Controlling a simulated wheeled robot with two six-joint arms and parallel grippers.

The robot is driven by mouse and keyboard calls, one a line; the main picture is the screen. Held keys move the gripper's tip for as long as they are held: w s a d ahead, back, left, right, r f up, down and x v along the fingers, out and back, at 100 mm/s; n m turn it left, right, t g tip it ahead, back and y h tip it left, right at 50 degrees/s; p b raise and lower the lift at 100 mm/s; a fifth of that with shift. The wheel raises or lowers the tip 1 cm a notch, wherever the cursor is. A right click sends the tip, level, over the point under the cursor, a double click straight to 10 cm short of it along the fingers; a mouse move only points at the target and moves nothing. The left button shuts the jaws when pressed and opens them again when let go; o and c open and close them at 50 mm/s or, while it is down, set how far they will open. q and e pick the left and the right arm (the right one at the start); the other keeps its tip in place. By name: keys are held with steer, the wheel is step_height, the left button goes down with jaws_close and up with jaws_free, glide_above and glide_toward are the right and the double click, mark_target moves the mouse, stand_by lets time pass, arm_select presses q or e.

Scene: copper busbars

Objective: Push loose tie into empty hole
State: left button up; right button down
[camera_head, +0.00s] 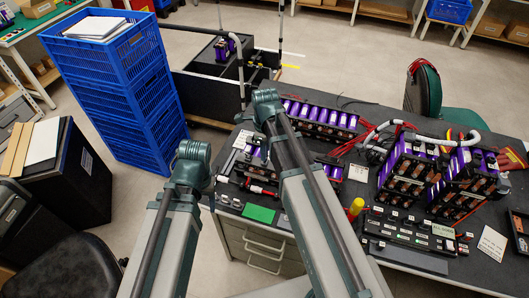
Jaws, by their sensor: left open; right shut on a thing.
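Two grey-and-green arms of mine rise from the bottom edge. The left arm bends at a joint left of the workbench, and the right arm bends over the bench's far-left corner. I cannot make out either gripper's fingers; they are hidden behind the arm links. Purple battery modules with copper-coloured parts stand on the dark workbench: a long row (318,116) at the back and taller blocks (412,168) at the right. Part of another purple module (329,172) shows beside my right arm. The loose tie and the empty hole are too small or hidden to tell.
A black tray with white labels (408,231) lies at the bench front, near a yellow-handled tool (355,208). A green pad (259,214) lies at the left front. Red cables (377,133) cross the bench. Stacked blue crates (122,92) stand left. A green chair (424,92) stands behind.

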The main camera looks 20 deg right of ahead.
steer(key=shift+f+b, duration=0.55)
steer(key=shift+b, duration=0.05)
stand_by(1.8)
steer(key=c, duration=0.9)
jaws_free()
steer(key=shift+r, duration=0.15)
step_height(320, 180, up, 14)
steer(key=p, duration=1.3)
steer(key=shift+w+d+f+p, duration=0.1)
steer(key=shift+f+p, duration=0.15)
steer(key=shift+p, duration=0.15)
